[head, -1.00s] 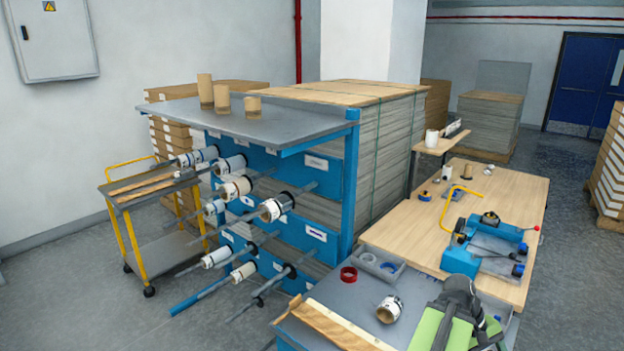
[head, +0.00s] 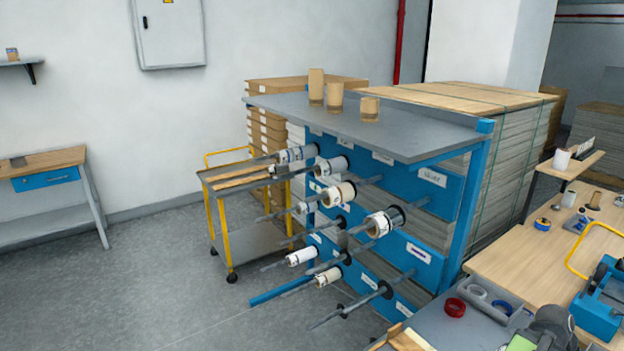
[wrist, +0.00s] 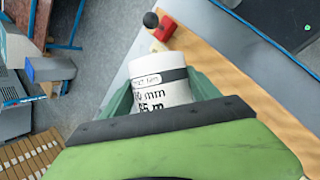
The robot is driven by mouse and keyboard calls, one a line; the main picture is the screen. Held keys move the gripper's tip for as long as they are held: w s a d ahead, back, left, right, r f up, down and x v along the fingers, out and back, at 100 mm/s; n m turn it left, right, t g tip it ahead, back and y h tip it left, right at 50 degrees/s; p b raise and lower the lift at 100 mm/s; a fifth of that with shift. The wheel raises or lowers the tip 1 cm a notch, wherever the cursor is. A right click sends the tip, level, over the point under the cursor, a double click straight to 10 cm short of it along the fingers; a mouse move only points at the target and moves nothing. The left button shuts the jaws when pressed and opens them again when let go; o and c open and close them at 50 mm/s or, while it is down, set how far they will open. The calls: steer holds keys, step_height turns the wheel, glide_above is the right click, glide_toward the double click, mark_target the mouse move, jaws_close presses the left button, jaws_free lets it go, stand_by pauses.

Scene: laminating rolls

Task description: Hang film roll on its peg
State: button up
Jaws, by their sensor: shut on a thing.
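The film roll (wrist: 160,85), white with a black band and printed text, is held in my gripper (wrist: 162,95) in the wrist view. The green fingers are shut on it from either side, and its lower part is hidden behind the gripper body. In the head view my gripper is only partly in view at the bottom right edge, over the grey bench. The blue rack (head: 455,235) has several grey pegs pointing forward-left. Several carry white rolls, such as the upper right one (head: 385,222). A low peg (head: 350,308) shows no roll.
A grey bench (head: 430,325) with a red tape ring (head: 455,307) and a small tray (head: 487,297) stands right of the rack. A wooden workbench (head: 530,255) is behind it. A yellow-framed trolley (head: 235,235) stands left of the rack. Open floor lies front left.

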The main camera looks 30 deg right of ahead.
steer(key=shift+w, duration=0.1)
stand_by(0.3)
step_height(320, 180, up, 8)
steer(key=p, duration=0.7)
steer(key=shift+f, duration=0.25)
step_height(320, 180, down, 8)
steer(key=b, duration=0.7)
steer(key=shift+r, duration=0.25)
